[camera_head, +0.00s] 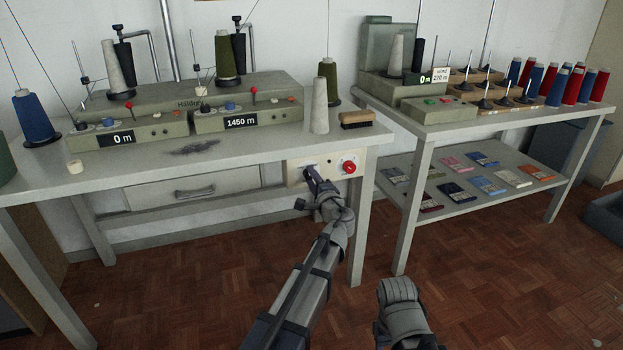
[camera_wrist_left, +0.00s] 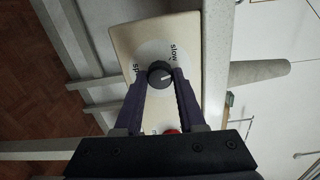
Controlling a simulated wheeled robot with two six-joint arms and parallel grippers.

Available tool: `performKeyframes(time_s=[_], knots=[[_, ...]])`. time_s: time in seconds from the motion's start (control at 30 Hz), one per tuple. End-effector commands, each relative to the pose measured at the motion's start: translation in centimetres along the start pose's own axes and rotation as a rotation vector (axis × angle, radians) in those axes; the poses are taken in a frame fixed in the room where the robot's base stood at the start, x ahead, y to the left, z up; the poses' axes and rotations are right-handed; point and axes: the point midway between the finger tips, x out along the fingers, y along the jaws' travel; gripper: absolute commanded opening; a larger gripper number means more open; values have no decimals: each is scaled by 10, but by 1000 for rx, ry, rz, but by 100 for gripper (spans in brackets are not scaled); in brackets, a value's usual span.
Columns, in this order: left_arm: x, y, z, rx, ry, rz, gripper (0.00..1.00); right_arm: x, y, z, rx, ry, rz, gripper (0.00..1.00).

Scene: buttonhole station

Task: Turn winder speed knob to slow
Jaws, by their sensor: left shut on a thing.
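The winder speed knob (camera_wrist_left: 159,73) is a small dark round knob with a pale pointer line, on a cream panel. The panel (camera_head: 327,170) is on the front of the left table, below its right end. In the left wrist view, the word "slow" is printed right of the knob and a partly hidden "sp..." left of it. The pale line points rightward, roughly to the side of "slow". My left gripper (camera_wrist_left: 161,78) is shut on the knob, one finger on each side. In the head view my left gripper (camera_head: 311,178) hides the knob.
A red button (camera_head: 348,167) is on the same panel, right of the knob. A grey cone (camera_head: 320,107) and a brush (camera_head: 356,119) stand on the table edge above. A drawer (camera_head: 192,190) is to the left. A second table (camera_head: 455,125) stands to the right.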

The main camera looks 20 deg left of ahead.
Motion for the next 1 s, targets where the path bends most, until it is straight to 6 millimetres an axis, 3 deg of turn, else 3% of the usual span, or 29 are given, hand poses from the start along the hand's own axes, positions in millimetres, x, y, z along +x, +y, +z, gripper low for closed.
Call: performKeyframes(time_s=[0.5, 1.0], knots=[[-1, 0, 1, -415, 7, 5, 0, -1, 0, 0, 0, 0, 0, 50], [-1, 0, 1, -564, 10, 7, 0, -1, 0, 0, 0, 0, 0, 50]])
